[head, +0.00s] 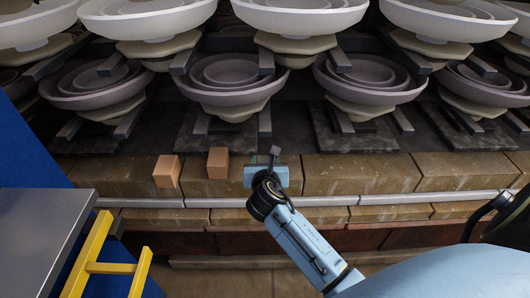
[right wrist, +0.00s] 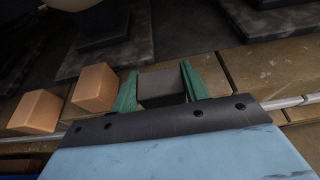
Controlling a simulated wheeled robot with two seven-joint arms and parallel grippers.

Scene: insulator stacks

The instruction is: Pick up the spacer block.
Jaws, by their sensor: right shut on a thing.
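The spacer block, dark grey and box-shaped, is between the two green fingers of my right gripper (right wrist: 166,88) in the right wrist view (right wrist: 162,85). Both fingers press on its sides. In the head view my right gripper (head: 275,165) is over the brick ledge, and only a small dark piece of the block (head: 275,151) shows above it. Whether the block touches the ledge cannot be told. My left gripper is not in view.
Two orange blocks (head: 167,171) (head: 218,163) stand on the brick ledge (head: 360,174) left of my right gripper. Behind it are stacked grey insulators (head: 230,85) on dark slabs with grey bars between tiers. A grey table (head: 40,230) and yellow frame (head: 110,267) are at lower left.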

